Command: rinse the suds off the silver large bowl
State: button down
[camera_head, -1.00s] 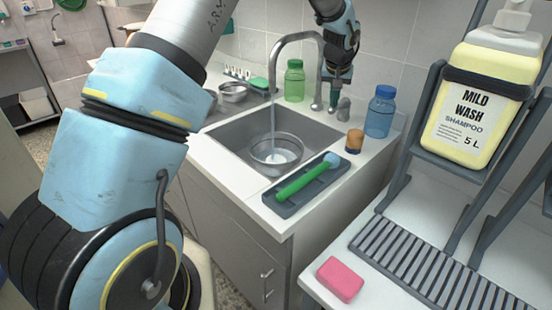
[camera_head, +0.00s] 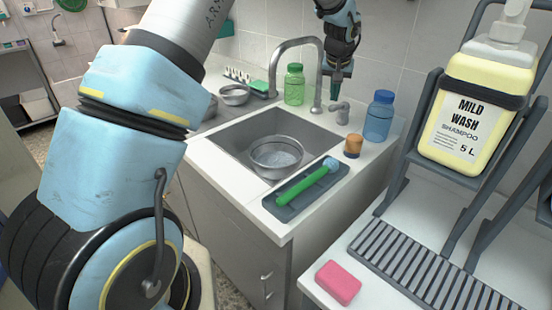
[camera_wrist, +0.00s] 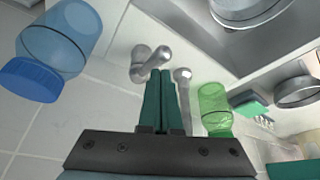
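The silver large bowl (camera_head: 259,171) sits upright in the sink basin (camera_head: 228,138), under the curved tap spout (camera_head: 298,40). Its inside looks greyish and speckled; I cannot tell whether this is water or leftover suds. No water stream shows from the spout. My gripper (camera_head: 336,98) is behind the sink, just above and beside the tap lever (camera_head: 341,110). In the wrist view its green fingers (camera_wrist: 161,76) are together with nothing between them. The lever (camera_wrist: 152,60) is close to the fingertips; whether they touch is unclear. Part of the bowl (camera_wrist: 240,18) shows there too.
A tray (camera_head: 283,211) with a green brush (camera_head: 302,186) lies along the sink's front right. A smaller metal bowl (camera_head: 234,95) stands behind left.

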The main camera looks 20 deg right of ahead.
jog(key=shift+r, duration=0.1)
jog(key=a+p+v, duration=0.1)
jog(key=p+v, duration=0.1)
jog(key=v, duration=0.4)
jog(key=shift+w+a+r, duration=0.2)
jog(key=shift+w+r, duration=0.05)
dwell(0.5)
jog(key=b+v, duration=0.3)
jog(key=v, duration=0.7)
jog(key=shift+r, duration=0.4)
jog(key=shift+s, duration=0.1)
jog(key=a+f+n+y, duration=0.1)
jog(key=a+f, duration=0.2)
jog(key=a, duration=0.4)
jog(key=a+f, duration=0.3)
jog(key=a, duration=0.5)
jog(key=s+a+f+n, duration=0.1)
jog(key=s+a+f, duration=0.2)
jog(key=a, duration=0.5)
jog(key=s+a+f+n+g, duration=0.1)
jog(key=s+a+f, duration=0.3)
jog(key=s+a, duration=0.2)
jog(key=s+a+f+n+g+y, duration=0.1)
jog(key=s+a, duration=0.4)
jog(key=a, duration=0.5)
notch_tip(320, 180, down, 3)
jog(key=shift+a+r+n, duration=0.2)
jog(key=shift+a+n, duration=0.2)
jog(key=shift+n, duration=0.1)
